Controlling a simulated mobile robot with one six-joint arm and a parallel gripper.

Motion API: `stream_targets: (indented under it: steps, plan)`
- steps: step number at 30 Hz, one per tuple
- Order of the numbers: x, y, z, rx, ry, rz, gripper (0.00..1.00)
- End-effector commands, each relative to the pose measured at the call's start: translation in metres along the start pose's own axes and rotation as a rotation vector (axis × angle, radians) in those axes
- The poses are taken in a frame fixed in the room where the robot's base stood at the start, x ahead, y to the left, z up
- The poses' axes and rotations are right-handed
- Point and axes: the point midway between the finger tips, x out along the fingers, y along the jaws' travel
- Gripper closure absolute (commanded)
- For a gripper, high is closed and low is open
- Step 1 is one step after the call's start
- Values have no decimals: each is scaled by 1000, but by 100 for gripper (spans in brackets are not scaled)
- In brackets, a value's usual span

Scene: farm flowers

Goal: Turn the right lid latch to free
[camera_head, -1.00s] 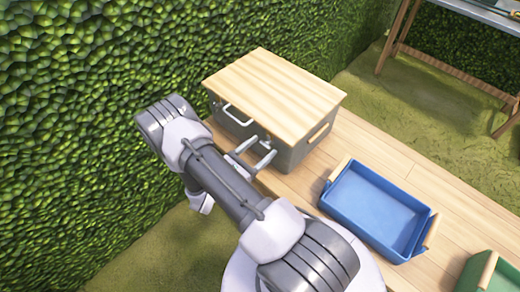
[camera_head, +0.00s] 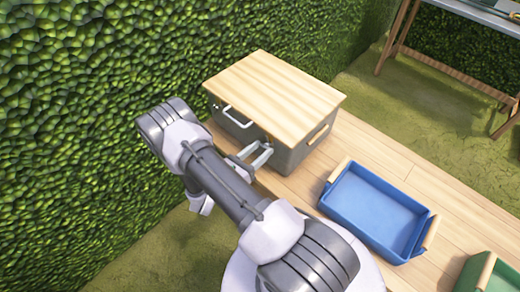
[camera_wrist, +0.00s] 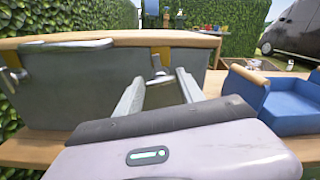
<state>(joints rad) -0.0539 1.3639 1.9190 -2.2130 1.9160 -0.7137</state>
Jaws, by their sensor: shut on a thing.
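The grey box (camera_head: 292,158) with a pale wooden lid (camera_head: 275,92) stands on the plank surface, lid down. Its front wall (camera_wrist: 85,92) fills the left of the wrist view. The right lid latch (camera_wrist: 159,72), a small metal piece below a brass-coloured plate, sits near the wall's right end. My gripper (camera_head: 267,148) reaches the front of the box under the lid edge. In the wrist view my gripper (camera_wrist: 161,76) has its two fingers on either side of the latch, shut on it. The latch's exact angle is hard to make out.
The left latch (camera_wrist: 14,76) shows at the wall's left end. A white handle (camera_head: 238,114) juts from the box front. A blue tray (camera_head: 377,207) lies to the right, with a green one (camera_head: 488,272) beyond. A hedge (camera_head: 90,120) borders the left.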

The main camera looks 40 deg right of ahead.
Motion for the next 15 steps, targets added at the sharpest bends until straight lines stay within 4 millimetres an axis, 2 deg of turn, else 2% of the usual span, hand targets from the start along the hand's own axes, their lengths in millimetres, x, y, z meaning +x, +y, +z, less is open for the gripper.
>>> stream_targets:
  steps: [15]
  plan:
    - [0, 1, 0, -487, 0, 1, 95]
